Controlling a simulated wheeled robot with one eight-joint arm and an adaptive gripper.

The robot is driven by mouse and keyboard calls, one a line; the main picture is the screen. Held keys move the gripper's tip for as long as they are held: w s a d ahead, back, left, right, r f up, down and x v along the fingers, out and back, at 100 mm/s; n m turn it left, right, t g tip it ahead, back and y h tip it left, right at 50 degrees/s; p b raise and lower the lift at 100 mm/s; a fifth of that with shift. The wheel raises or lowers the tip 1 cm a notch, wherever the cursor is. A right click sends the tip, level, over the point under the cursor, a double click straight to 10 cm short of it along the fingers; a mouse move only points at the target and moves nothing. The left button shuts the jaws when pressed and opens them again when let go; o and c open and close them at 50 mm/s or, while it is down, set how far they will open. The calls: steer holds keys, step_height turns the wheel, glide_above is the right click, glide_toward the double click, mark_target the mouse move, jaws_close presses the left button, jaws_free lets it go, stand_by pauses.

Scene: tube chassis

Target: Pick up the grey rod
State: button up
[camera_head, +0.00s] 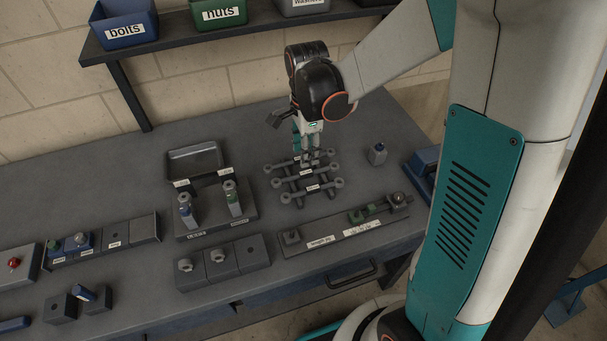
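Three grey rods with round ends and small white labels lie roughly parallel on a dark rack (287,186) on the workbench. They are the rear rod (281,164), the middle rod (291,178) and the front rod (297,194). I cannot tell which one is the task's grey rod. My gripper (308,157) points down at the rear rod, with its fingertips at or just above the rod's middle. The fingers are small and overlap the rod, so I cannot tell whether they are open, shut or touching it.
A long labelled fixture (335,232) lies in front of the rack. A small bottle (378,154) stands to the right. A stand with two upright tools (210,222) and a tray (194,158) are to the left. A shelf with bins (124,24) is above at the back.

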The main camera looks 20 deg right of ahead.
mark_target(306, 172)
steer(key=f+b, duration=0.1)
steer(key=f, duration=0.1)
steer(key=f+b, duration=0.1)
steer(key=f, duration=0.2)
steer(key=f+b, duration=0.1)
steer(key=f, duration=0.1)
steer(key=shift+s+a+f, duration=0.1)
steer(key=shift+s+f, duration=0.05)
steer(key=shift+s, duration=0.1)
jaws_close()
